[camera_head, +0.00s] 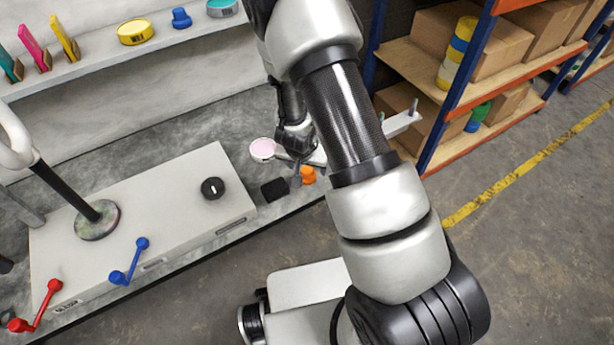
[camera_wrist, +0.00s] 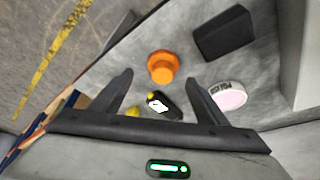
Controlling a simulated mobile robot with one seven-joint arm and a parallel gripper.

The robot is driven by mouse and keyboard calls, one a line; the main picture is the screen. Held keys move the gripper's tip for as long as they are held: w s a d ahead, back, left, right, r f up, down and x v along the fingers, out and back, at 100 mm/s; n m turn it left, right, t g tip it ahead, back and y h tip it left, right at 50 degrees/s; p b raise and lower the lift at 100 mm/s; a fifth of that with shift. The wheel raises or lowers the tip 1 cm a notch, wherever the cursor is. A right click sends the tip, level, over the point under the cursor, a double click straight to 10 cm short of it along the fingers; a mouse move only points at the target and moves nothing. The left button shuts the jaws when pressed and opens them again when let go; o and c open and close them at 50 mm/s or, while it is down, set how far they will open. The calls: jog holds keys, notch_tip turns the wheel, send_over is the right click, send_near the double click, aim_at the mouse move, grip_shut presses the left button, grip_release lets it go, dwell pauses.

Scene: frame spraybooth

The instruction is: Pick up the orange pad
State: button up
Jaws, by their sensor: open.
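The orange pad (camera_wrist: 161,62) is a round, stepped knob-like piece on the grey bench top, seen from above in the wrist view. In the head view the orange pad (camera_head: 309,175) shows near the front edge of the bench, partly beside my gripper (camera_head: 297,172). In the wrist view my gripper (camera_wrist: 160,80) is open, with one finger to the left and one to the right. The pad appears between and slightly beyond the fingertips. Nothing is held. I cannot tell the exact height of the fingers above the bench.
A black block (camera_wrist: 222,34) and a pale pink-topped round tin (camera_wrist: 229,95) stand close by. A small black item with a white label (camera_wrist: 160,104) lies below the pad in the wrist view. A white panel box (camera_head: 140,215) is at left; shelving (camera_head: 460,110) is at right.

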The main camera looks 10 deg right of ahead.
aim_at(307, 170)
jog(key=b+x, duration=0.1)
jog(key=x, duration=0.4)
jog(key=shift+w+a+b, duration=0.1)
jog(key=shift+a+b, duration=0.1)
jog(key=shift+b, duration=0.2)
jog(key=shift+r, duration=0.1)
jog(key=shift+c, duration=0.3)
jog(key=c, duration=1.1)
jog(key=shift+r, duration=0.1)
notch_tip(307, 170, up, 10)
jog(key=p, duration=0.4)
